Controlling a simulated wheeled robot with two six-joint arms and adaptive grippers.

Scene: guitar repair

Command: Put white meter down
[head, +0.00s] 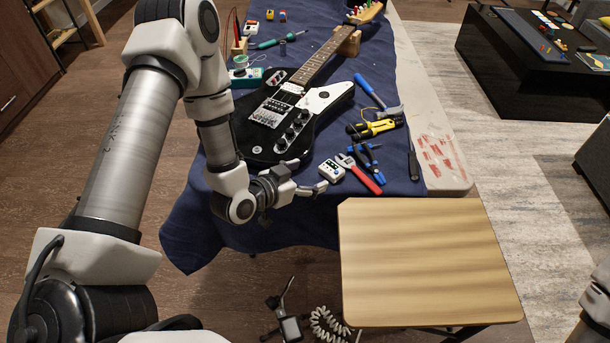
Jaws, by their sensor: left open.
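The white meter (331,170), a small white box with dark details on its face, lies on the dark blue cloth near the front edge of the table. My left gripper (308,177) is open just to the left of the meter, with its fingers pointing towards it. The gripper looks empty, and I see a small gap between its fingertips and the meter. My right gripper is out of view.
A black guitar (285,118) lies behind the gripper. Red-handled pliers (367,177), blue pliers (369,158) and a yellow tool (373,128) lie right of the meter. A wooden stool (425,260) stands in front, its top clear.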

